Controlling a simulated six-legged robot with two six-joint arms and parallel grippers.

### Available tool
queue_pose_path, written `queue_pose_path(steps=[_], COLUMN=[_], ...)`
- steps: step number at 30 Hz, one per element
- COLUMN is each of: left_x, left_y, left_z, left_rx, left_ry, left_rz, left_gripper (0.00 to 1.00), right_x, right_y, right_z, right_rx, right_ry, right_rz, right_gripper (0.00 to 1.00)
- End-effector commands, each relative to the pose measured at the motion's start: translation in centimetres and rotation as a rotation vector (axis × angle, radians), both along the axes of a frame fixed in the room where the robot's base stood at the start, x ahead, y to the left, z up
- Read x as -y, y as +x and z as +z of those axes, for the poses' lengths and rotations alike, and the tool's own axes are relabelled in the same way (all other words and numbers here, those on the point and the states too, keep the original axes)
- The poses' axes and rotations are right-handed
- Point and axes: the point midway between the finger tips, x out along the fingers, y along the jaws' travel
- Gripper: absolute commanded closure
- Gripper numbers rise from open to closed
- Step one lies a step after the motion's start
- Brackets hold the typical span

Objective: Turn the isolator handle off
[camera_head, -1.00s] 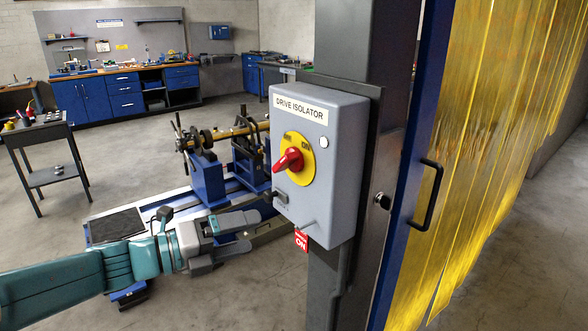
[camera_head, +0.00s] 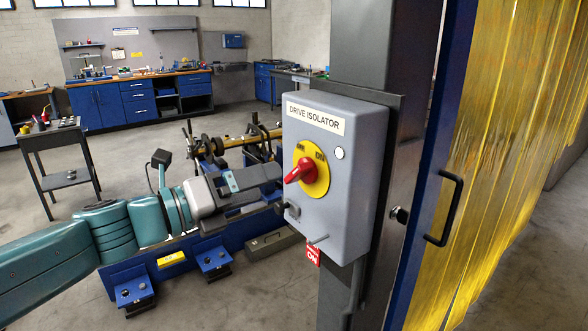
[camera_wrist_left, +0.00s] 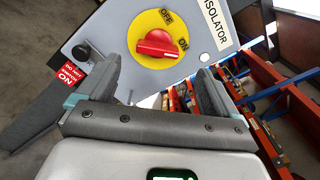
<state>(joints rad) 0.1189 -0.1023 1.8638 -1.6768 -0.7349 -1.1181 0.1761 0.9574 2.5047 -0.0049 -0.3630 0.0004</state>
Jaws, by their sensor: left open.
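The drive isolator is a grey box (camera_head: 345,200) on a dark post. Its red handle (camera_head: 301,171) sits on a yellow dial (camera_head: 318,184) marked OFF and ON. In the left wrist view the red handle (camera_wrist_left: 157,45) lies roughly in line with the ON mark. My left gripper (camera_head: 276,186) is just left of the box, at about handle height. In the left wrist view the spread fingers of my left gripper (camera_wrist_left: 155,87) frame the dial's lower side; nothing is between them and the handle appears beyond the tips. My right gripper is not in view.
A blue-framed door with a black handle (camera_head: 445,208) and yellow strip curtain (camera_head: 510,150) stands right. The blue rotor stand (camera_head: 225,236) is behind my left arm.

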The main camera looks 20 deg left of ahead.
Motion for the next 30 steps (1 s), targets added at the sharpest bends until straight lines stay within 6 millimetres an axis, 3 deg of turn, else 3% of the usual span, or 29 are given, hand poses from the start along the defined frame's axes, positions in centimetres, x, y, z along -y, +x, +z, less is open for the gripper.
queue_pose_path(steps=[4,10,23,28,30], left_x=[2.3,4.1,4.7,4.7,4.7], left_y=[3.0,5.6,6.5,6.5,6.5], left_z=[0.0,0.0,0.0,0.0,0.0], left_rx=[-0.002,-0.001,0.001,0.001,0.001], left_ry=[-0.001,-0.001,0.0,0.0,-0.001], left_rz=[-0.006,-0.003,-0.001,-0.001,0.0], left_gripper=[0.06,0.06,0.06,0.62,0.62], right_x=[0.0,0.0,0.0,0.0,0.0], right_y=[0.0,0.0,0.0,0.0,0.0], right_z=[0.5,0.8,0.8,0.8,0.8], right_rx=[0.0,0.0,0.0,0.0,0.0], right_ry=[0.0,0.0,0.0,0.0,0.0], right_rz=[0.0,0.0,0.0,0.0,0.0], right_gripper=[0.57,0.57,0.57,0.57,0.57])
